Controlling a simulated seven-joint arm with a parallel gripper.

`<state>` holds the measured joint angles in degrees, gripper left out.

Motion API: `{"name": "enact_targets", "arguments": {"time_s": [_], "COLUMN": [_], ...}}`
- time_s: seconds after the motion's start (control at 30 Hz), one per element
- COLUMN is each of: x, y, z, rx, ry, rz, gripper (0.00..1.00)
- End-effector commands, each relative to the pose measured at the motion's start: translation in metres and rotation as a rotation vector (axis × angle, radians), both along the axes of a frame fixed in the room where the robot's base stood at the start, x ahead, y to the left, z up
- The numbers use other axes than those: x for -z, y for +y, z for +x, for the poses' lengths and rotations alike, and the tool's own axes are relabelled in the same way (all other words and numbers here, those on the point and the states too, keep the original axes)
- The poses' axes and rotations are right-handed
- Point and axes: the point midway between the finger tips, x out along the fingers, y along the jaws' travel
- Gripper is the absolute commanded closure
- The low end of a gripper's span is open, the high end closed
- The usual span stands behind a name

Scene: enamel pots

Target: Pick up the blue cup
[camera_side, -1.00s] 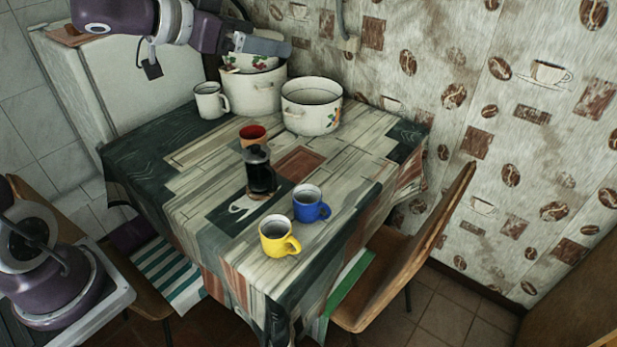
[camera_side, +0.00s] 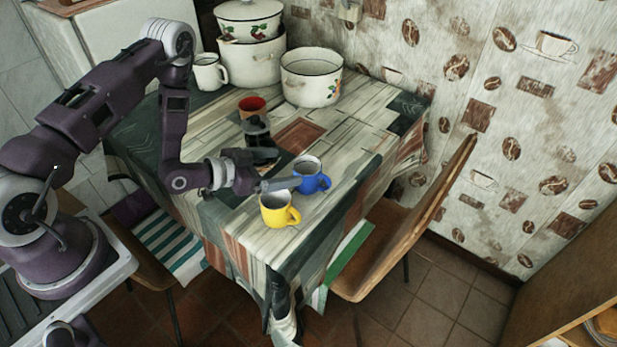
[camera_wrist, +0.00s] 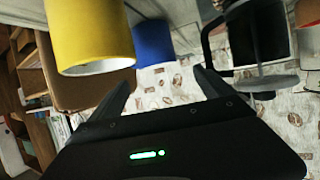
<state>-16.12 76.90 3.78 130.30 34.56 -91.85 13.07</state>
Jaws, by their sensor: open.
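The blue cup (camera_side: 313,181) stands on the table with its handle to the right. In the wrist view the blue cup (camera_wrist: 153,43) shows ahead of my gripper (camera_wrist: 163,86), between the lines of its two spread fingers. In the side view my gripper (camera_side: 279,172) is low over the table, just left of the blue cup, open and empty. One finger partly covers the cup's left edge. I cannot tell whether it touches the cup.
A yellow mug (camera_side: 277,211) stands close in front of the blue cup. A black French press (camera_side: 257,134) is behind my gripper, with a red-and-orange cup (camera_side: 251,107) beyond it. A white mug (camera_side: 209,73) and enamel pots (camera_side: 311,81) stand at the back.

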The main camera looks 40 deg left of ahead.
Motion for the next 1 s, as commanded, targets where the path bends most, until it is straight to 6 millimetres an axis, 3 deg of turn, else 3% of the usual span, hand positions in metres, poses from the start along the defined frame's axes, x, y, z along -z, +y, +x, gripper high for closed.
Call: {"name": "enact_targets", "arguments": {"time_s": [0.4,0.67,0.77,1.0], "x": [0.028,0.031,0.031,0.031], "y": [-0.022,-0.025,-0.025,-0.025], "z": [0.054,0.061,0.06,0.06], "rx": [0.002,0.001,0.001,0.001], "ry": [-0.003,0.001,0.001,0.001], "rz": [-0.002,-0.003,-0.003,-0.003], "gripper": [0.08,0.08,0.24,0.71]}}
